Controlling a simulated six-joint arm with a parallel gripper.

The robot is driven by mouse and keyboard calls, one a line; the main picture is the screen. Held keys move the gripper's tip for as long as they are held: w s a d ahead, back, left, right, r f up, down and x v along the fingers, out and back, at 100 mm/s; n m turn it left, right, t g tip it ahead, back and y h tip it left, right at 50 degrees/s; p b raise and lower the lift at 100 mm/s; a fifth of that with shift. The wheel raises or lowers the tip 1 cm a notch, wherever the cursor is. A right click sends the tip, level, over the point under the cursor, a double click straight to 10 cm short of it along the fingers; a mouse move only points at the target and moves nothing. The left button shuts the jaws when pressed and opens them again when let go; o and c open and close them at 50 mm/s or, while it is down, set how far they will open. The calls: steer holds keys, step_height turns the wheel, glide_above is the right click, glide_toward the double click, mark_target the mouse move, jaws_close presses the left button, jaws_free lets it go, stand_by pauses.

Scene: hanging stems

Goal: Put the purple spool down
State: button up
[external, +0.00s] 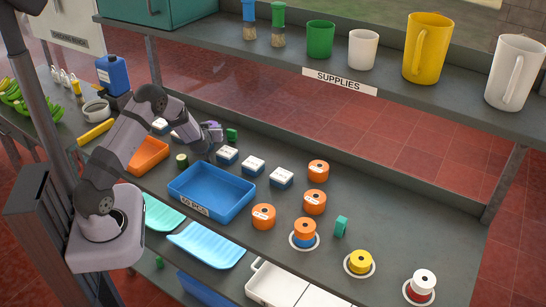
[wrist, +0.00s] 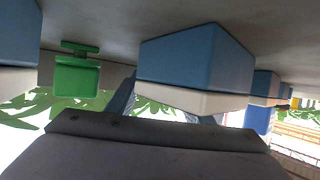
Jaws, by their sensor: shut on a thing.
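My gripper (external: 217,131) is at the back of the table, low among the blue-and-white boxes. A small patch of purple (external: 211,125) shows at its jaws, taken to be the purple spool; its shape is mostly hidden. The wrist view is upside down, with the grey tabletop along its top. There, a blue-and-white box (wrist: 195,65) stands in front of the fingers and covers most of the right one. The left finger (wrist: 121,99) shows beside it. No purple shows in the wrist view, and I cannot tell how far the spool is above the table.
A green piece (external: 231,134) stands close by, also in the wrist view (wrist: 77,74). Boxes (external: 253,164) line the table to the right. A blue tray (external: 232,211) lies in front. Orange spools (external: 318,170) and white rings (external: 372,272) are further right. A shelf (external: 300,70) overhangs the back.

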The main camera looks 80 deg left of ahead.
steer(key=shift+d+f+b, duration=0.1)
steer(key=shift+f+b, duration=0.4)
steer(key=shift+f, duration=0.2)
steer(key=shift+s+d+f, duration=0.1)
steer(key=shift+s+f, duration=0.05)
steer(key=shift+f, duration=0.25)
steer(key=o, duration=1.1)
steer(key=shift+o, duration=0.2)
steer(key=shift+d, duration=0.1)
steer(key=shift+a+r+p+v, duration=0.15)
steer(key=shift+p+v, duration=0.4)
steer(key=shift+v, duration=0.75)
steer(key=shift+a+r+p+v, duration=0.1)
steer(key=shift+r+p+v, duration=0.35)
steer(key=shift+v, duration=0.9)
steer(key=shift+a+r+p+v, duration=0.1)
steer(key=shift+p+v, duration=0.6)
steer(key=shift+v, duration=0.6)
steer(key=shift+d, duration=0.1)
